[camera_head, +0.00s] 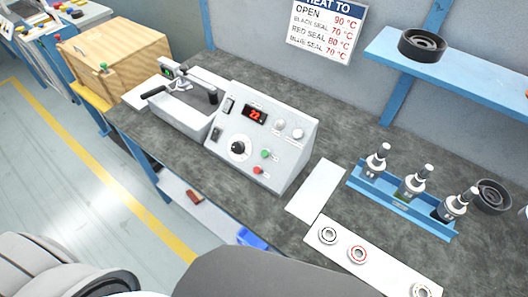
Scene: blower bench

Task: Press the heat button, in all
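A grey-white control box (292,160) stands on the bench with its sloped panel in view. Its red display (255,115) appears to read 22. Below are a black knob (238,147), a green button (265,154) and a red button (257,170). Two pale round lamps or buttons (280,124) sit at the panel's upper right, and two dark switches (229,104) at its left. The panel labels are too small to read, so I cannot tell which control is the heat button. Nothing touches the panel. Neither of my grippers is in view.
A white device with a black handle (182,118) stands left of the box. A blue rack (402,200) with several bottles is at right. A white strip (387,268) carries several ring-shaped parts. A wall sign (326,30) lists temperatures. A wooden box (115,60) is far left.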

